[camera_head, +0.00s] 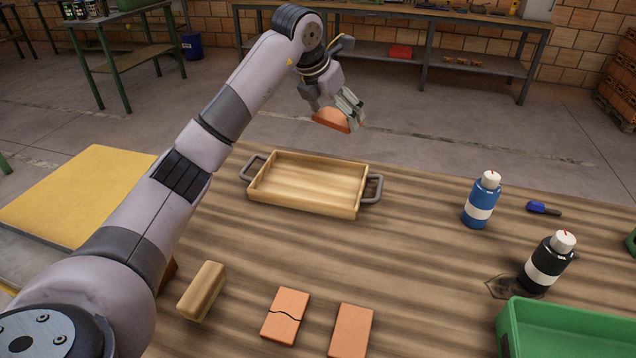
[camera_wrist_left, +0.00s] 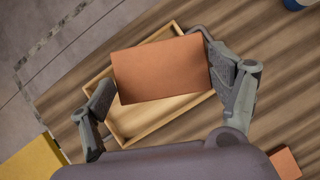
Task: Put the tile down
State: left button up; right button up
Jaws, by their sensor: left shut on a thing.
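My left gripper (camera_head: 345,111) is shut on an orange-brown tile (camera_head: 331,119), held in the air above and behind the wooden tray. In the left wrist view the tile (camera_wrist_left: 160,69) sits between the two fingers of the left gripper (camera_wrist_left: 162,82) and covers part of the tray (camera_wrist_left: 145,132). The wooden tray (camera_head: 262,178) with two grey handles stands on the striped table and looks empty. Two more tiles lie flat at the table's front: one with a dark crack line (camera_head: 285,315) and one plain (camera_head: 350,331). My right gripper is out of view.
A wooden block (camera_head: 202,290) lies at front left. A blue bottle (camera_head: 480,202), a black bottle (camera_head: 547,264), a blue-handled tool (camera_head: 542,208) and a green bin (camera_head: 570,331) stand or lie at right. The table (camera_head: 400,260) is clear in the middle.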

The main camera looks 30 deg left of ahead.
pick_arm(q)
jog(key=p, duration=0.1)
send_over(336, 187)
jog(key=s, duration=0.2)
notch_tip(336, 187, down, 14)
jog(key=shift+a, duration=0.1)
jog(key=shift+w+f, duration=0.1)
jog(key=shift+f, duration=2.5)
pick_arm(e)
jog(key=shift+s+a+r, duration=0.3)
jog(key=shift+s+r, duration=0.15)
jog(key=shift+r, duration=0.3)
pick_arm(q)
jog(key=o, duration=0.9)
jog(key=shift+c, duration=0.2)
jog(key=o, duration=0.3)
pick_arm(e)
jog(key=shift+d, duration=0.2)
pick_arm(q)
jog(key=shift+o, duration=0.2)
jog(key=v, duration=1.2)
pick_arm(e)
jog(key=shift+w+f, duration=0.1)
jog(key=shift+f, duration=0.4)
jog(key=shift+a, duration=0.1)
